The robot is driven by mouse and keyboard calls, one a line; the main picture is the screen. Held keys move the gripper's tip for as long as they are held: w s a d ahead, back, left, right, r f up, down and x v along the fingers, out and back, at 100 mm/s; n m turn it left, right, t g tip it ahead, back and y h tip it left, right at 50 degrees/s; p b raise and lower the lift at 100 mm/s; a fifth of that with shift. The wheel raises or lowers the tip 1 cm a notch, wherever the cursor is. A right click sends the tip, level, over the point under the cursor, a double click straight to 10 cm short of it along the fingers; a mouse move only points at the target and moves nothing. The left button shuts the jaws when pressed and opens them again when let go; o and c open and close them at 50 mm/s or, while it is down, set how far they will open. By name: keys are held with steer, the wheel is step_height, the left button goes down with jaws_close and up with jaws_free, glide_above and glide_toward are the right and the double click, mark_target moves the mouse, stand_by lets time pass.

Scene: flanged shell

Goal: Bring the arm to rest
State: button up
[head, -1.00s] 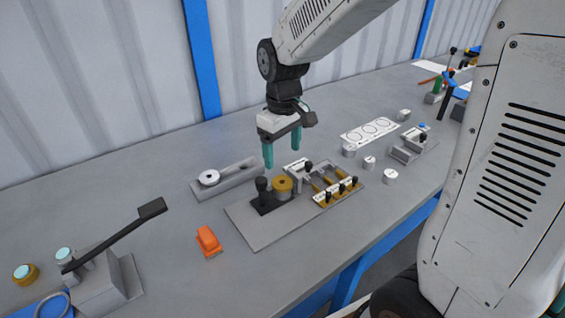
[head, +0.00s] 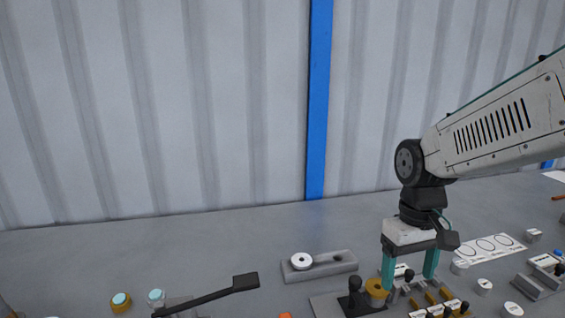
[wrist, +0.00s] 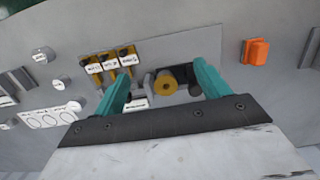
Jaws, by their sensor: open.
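My gripper (head: 408,275) is open, its two teal fingers pointing down above the grey fixture plate (head: 325,305). In the wrist view my gripper (wrist: 160,82) has its fingers wide apart, with nothing between the tips. A brass round part (head: 376,287) stands on the plate below, close to the left finger in the head view. It also shows in the wrist view (wrist: 166,85), between the fingers but farther from the camera. How high the fingertips are above the plate is hard to tell.
A grey block with a white ring (head: 301,261) lies left of my gripper. A black lever (head: 215,295) is farther left. An orange part (wrist: 256,52) shows beside the plate. Several small silver cylinders and a white card with circles (head: 488,247) are on the right. The corrugated wall stands behind.

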steer(key=s+d+r+m+t, duration=0.1)
steer(key=s+r, duration=0.2)
steer(key=s, duration=0.4)
steer(key=s+d+r+m+t, duration=0.1)
steer(key=s+r, duration=0.2)
steer(key=s, duration=0.5)
steer(key=shift+t, duration=0.3)
